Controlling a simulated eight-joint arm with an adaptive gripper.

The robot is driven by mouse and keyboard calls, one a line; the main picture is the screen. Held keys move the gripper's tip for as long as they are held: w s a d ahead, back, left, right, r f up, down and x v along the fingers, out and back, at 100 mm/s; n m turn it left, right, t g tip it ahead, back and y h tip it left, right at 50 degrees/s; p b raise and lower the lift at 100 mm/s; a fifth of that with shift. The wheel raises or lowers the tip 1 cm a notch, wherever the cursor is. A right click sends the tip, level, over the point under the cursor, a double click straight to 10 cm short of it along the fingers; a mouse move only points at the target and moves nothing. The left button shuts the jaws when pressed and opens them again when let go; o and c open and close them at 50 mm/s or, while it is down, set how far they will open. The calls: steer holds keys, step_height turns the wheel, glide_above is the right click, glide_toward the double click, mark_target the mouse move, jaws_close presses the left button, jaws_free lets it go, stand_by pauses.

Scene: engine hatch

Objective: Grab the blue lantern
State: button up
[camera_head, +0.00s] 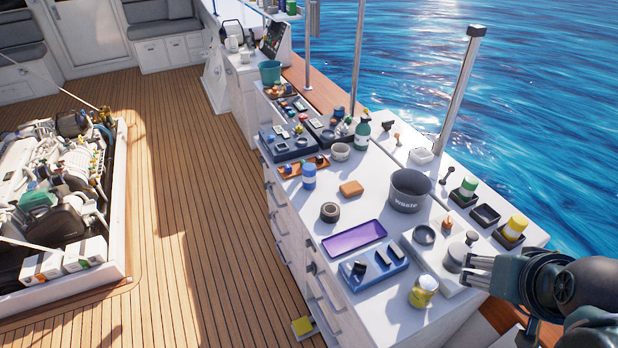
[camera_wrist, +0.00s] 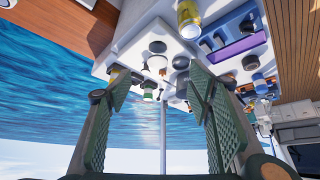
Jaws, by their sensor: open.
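A small upright blue cylinder with a pale band (camera_head: 309,176), which looks like the blue lantern, stands on the white countertop, left of the orange-brown block. In the wrist view a small bluish shape (camera_wrist: 261,84) beyond the purple tray may be the same thing. My gripper (camera_head: 480,272) is at the right edge of the head view, beside the counter's near right part and far from the blue lantern. In the wrist view my gripper (camera_wrist: 160,95) has its two green ribbed fingers wide apart, with nothing held between them.
Metal posts (camera_head: 462,85) rise along the water side.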

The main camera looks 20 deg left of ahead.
steer(key=shift+w+r, duration=0.1)
steer(key=w+a+r+n+g, duration=0.1)
steer(key=w+a+r+n, duration=0.15)
steer(key=w+a, duration=0.35)
steer(key=w+a+r+n+g+y+p, duration=0.1)
steer(key=w+a+r+n, duration=0.2)
steer(key=w, duration=0.6)
steer(key=w+a+r+n+g, duration=0.1)
steer(key=w+a+n, duration=0.2)
steer(key=w+a, duration=0.35)
steer(key=n+g+p, duration=0.2)
steer(key=n+g, duration=0.2)
steer(key=n, duration=0.6)
glide_toward(310, 167)
steer(key=d+f, duration=0.1)
steer(key=d, duration=0.5)
steer(key=shift+n+h, duration=0.5)
steer(key=shift+n, duration=0.45)
steer(key=a+f, duration=0.6)
steer(key=f, duration=0.1)
steer(key=shift+w+a, duration=0.2)
steer(key=shift+a, duration=0.1)
steer(key=shift+a+f, duration=0.3)
steer(key=shift+f, duration=0.05)
